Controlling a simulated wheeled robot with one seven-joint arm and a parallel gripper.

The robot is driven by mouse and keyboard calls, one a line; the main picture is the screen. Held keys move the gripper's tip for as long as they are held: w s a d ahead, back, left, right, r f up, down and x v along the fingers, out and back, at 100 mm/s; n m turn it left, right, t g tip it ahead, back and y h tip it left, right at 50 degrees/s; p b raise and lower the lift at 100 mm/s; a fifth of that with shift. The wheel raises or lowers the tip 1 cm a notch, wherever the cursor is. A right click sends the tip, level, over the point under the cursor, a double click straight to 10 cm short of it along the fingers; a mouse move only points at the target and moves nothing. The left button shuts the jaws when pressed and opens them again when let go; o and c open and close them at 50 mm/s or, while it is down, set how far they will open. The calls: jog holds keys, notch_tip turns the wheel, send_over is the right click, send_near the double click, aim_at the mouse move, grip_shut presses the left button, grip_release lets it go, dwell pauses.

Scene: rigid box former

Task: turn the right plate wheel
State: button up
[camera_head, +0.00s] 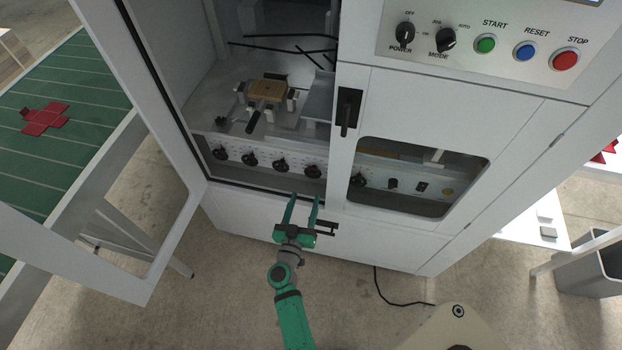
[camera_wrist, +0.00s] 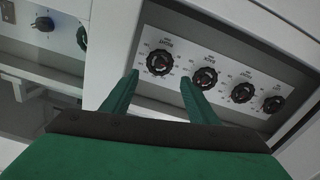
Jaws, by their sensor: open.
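A row of black wheels sits on the light panel (camera_head: 232,155) low inside the open doorway of the machine. The rightmost wheel in that row (camera_head: 313,172) is beside the post. In the wrist view, which shows the row reversed and its labels upside down, this wheel (camera_wrist: 159,62) lies just beyond the gap between the fingers. The neighbouring wheel (camera_wrist: 205,77) is beyond the other finger. My gripper (camera_head: 304,197) is open and empty, in front of the panel, apart from the wheels.
The open door (camera_head: 170,258) stands to the left. A white post (camera_head: 334,190) separates the doorway from a window opening with another knob (camera_head: 358,180). A fixture with a brown block (camera_head: 268,91) is above the panel. A green conveyor (camera_head: 85,70) holds a red cross-shaped blank (camera_head: 45,118).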

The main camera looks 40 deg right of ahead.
aim_at(312, 174)
jog(key=x, duration=0.9)
jog(key=shift+w+d, duration=0.2)
jog(key=shift+c, duration=0.4)
jog(key=c, duration=0.7)
